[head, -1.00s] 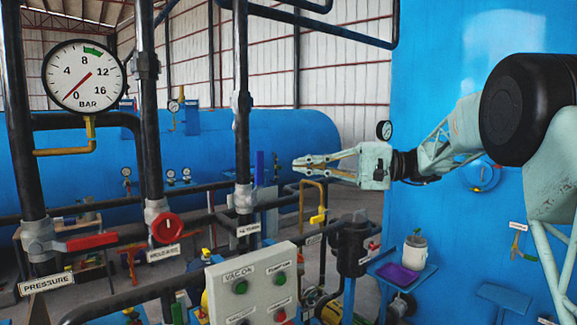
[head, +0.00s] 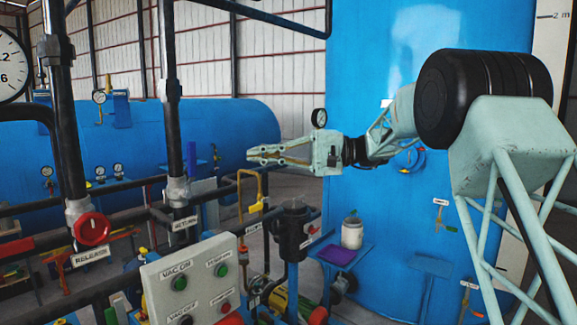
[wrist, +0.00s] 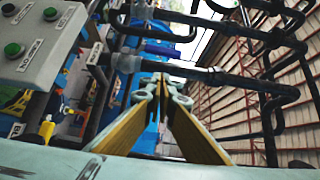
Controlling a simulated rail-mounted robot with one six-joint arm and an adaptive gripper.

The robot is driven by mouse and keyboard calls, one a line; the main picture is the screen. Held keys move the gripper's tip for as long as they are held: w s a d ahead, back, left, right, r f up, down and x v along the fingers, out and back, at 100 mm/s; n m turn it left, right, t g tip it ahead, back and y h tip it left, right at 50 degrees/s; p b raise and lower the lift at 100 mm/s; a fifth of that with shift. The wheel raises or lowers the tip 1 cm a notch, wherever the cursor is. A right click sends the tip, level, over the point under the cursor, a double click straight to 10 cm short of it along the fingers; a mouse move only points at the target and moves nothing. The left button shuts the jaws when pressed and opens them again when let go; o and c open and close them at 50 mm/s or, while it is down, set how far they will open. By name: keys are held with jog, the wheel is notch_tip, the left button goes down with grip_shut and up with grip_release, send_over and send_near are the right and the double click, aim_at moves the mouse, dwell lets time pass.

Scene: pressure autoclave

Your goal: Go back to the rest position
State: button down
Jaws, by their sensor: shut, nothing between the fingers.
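My gripper (head: 251,157) is held out to the left in mid-air in the head view, above the control box and in front of the far blue tank. Its fingers look shut and hold nothing. In the wrist view my gripper (wrist: 147,12) shows with its two fingers converging at the top, and nothing is between the tips. My arm reaches in from the right side of the head view.
A control box (head: 205,290) with buttons stands below my gripper. Vertical black pipes, one with a red release valve (head: 92,229), stand to the left. A large blue tank (head: 400,110) is behind my arm. A shelf holds a white jar (head: 352,232) and a purple tray (head: 337,255).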

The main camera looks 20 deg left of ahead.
jog(key=s+d+f+m+t+h+b, duration=0.1)
jog(key=s+d+f+t+h, duration=0.1)
jog(key=s+d, duration=0.6)
jog(key=s+d+f+m+t+h+b, duration=0.1)
jog(key=s+d+f+m+t+h, duration=0.2)
jog(key=d, duration=1)
jog(key=s+d+f+t+h+b, duration=0.1)
jog(key=s+d+t+h, duration=0.1)
jog(key=s+d, duration=0.65)
jog(key=s+d+f+t+h, duration=0.2)
jog(key=s+d+f, duration=0.3)
jog(key=d, duration=0.6)
jog(key=s+d+f+m+t+h+b, duration=0.1)
jog(key=s+d+f+t+h, duration=0.1)
jog(key=s+d+f, duration=0.4)
jog(key=s+d+f+m+t+h+b, duration=0.1)
jog(key=s+d+f+h, duration=0.3)
jog(key=s+d, duration=0.8)
jog(key=d+f, duration=0.1)
jog(key=d, duration=0.5)
jog(key=shift+s+f+t, duration=0.25)
jog(key=shift+t, duration=0.15)
